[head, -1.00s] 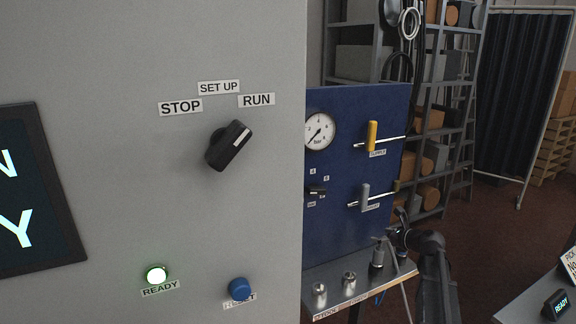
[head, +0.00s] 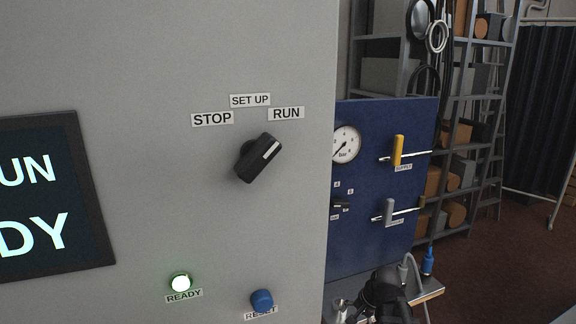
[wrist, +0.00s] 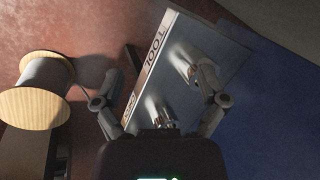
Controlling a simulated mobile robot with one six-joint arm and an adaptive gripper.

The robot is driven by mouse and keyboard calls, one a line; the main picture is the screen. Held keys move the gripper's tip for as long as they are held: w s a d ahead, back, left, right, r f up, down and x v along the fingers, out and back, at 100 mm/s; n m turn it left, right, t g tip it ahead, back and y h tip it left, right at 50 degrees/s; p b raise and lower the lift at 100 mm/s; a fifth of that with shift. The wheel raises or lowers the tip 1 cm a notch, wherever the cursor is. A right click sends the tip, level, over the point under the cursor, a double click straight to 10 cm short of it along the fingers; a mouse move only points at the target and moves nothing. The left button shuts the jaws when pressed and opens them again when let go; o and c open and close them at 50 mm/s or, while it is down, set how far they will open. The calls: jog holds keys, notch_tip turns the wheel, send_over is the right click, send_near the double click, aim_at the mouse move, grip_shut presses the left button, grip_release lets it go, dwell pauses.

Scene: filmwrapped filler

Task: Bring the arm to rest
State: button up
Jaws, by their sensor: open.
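My arm's dark end (head: 385,292) shows low in the head view, in front of the small metal shelf below the blue panel; its fingertips are not clear there. In the wrist view my gripper (wrist: 158,78) has its two fingers spread wide with nothing between them. The shelf (wrist: 150,70), labelled TOOL, lies beyond the fingers with shiny metal pieces (wrist: 183,62) on it. I cannot tell how far the fingers are from it.
A grey cabinet (head: 150,60) fills the left, with a knob (head: 257,158) turned toward RUN, a lit green READY lamp (head: 180,283) and a blue RESET button (head: 262,299). The blue panel (head: 370,240) stands behind my arm. A spool (wrist: 40,92) lies left in the wrist view.

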jog(key=s+a+f+n+g+h, duration=0.1)
jog(key=s+a+n+g+h, duration=0.1)
jog(key=s+n, duration=0.6)
jog(key=shift+s+h, duration=0.3)
jog(key=shift+h, duration=0.4)
jog(key=shift+f, duration=0.1)
dwell(0.3)
